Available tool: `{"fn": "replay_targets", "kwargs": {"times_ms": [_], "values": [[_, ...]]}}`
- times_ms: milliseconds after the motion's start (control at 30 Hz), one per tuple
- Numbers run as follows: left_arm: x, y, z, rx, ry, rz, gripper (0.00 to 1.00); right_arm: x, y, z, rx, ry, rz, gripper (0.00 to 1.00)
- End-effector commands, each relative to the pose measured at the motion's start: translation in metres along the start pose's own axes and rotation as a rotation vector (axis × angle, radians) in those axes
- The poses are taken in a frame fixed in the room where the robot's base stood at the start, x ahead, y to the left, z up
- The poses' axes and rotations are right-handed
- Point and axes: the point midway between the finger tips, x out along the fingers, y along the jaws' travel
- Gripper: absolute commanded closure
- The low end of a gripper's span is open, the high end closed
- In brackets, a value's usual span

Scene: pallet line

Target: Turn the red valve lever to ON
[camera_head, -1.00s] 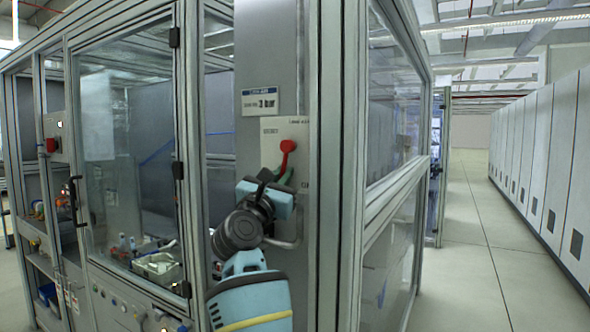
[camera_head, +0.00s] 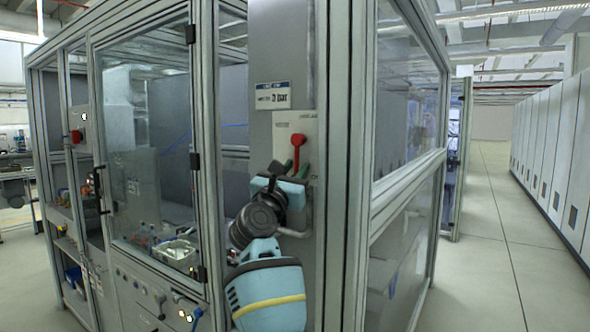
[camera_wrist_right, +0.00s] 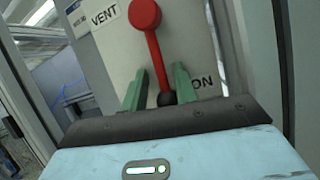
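The red valve lever (camera_head: 298,143) is on a pale panel (camera_head: 283,127) on the grey column. In the right wrist view the lever (camera_wrist_right: 153,50) has a round red knob and a shaft running down to a black pivot. It stands nearly upright, its knob leaning towards the VENT label (camera_wrist_right: 104,15). The ON label (camera_wrist_right: 202,82) is at the lower right. My right gripper (camera_wrist_right: 158,72) is open, with one green finger on each side of the lower shaft and gaps visible. It also shows below the knob in the head view (camera_head: 286,170). My left gripper is not in view.
A metal handle (camera_head: 306,222) is on the column just right of my right gripper. A pressure sign (camera_head: 273,95) is above the panel. Framed glass enclosure walls (camera_head: 148,150) stand left and right. An open floor aisle (camera_head: 490,220) lies at the right.

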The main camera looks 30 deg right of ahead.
Motion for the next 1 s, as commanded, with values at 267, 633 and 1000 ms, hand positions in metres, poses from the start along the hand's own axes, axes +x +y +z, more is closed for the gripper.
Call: {"fn": "replay_targets", "kwargs": {"times_ms": [267, 633, 1000], "values": [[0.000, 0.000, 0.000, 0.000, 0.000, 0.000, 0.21, -0.001, 0.000, -0.001, 0.001, 0.001, 0.001, 0.69], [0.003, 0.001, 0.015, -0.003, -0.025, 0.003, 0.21, -0.048, 0.001, -0.004, 0.000, 0.005, 0.003, 0.69], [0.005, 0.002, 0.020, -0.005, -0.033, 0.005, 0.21, -0.079, -0.001, -0.001, -0.001, 0.003, -0.001, 0.69]]}}
